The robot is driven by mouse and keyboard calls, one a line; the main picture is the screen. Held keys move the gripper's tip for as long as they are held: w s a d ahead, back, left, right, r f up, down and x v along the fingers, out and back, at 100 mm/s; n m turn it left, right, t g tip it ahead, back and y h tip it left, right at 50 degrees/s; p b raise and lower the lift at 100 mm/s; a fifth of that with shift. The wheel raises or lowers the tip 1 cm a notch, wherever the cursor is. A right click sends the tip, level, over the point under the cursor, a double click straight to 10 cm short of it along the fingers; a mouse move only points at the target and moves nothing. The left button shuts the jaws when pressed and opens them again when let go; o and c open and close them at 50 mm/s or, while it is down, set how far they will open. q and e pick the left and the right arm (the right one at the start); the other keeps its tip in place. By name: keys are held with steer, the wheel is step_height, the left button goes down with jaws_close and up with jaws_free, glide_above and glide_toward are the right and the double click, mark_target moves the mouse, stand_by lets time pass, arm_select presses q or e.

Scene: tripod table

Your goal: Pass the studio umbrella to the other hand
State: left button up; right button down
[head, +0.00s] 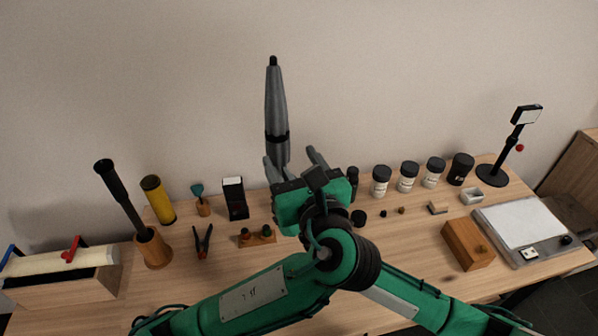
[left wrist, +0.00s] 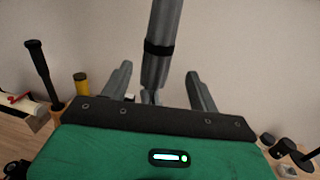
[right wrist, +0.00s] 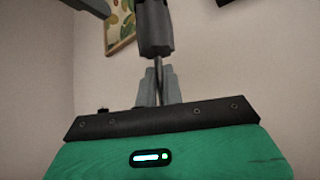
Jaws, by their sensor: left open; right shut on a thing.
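The studio umbrella (head: 276,100) is folded, grey, with a dark band and dark tip, and stands nearly upright above the table. My left gripper (head: 291,156) is open; in the left wrist view (left wrist: 160,80) its fingers stand apart on either side of the umbrella (left wrist: 162,45), with gaps showing. In the right wrist view my right gripper (right wrist: 159,75) is shut on the umbrella's thin shaft, below the thicker grey part (right wrist: 154,28). In the head view I cannot clearly make out the right gripper; my arms and left gripper cover that area.
The wooden table (head: 380,255) lies below. A dark-handled tool in a wooden holder (head: 153,248) and a yellow cylinder (head: 158,200) stand left. Several lidded jars (head: 408,177), a wooden box (head: 467,244), a flat white-topped device (head: 525,225) and a black stand (head: 491,174) are right.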

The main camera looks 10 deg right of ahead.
mark_target(277, 135)
arm_select(q)
steer(key=x, duration=0.8)
steer(key=shift+w+a, duration=0.1)
steer(key=shift+w, duration=0.25)
steer(key=c, duration=1.1)
arm_select(e)
steer(key=c, duration=1.5)
jaws_free()
steer(key=shift+o, duration=0.2)
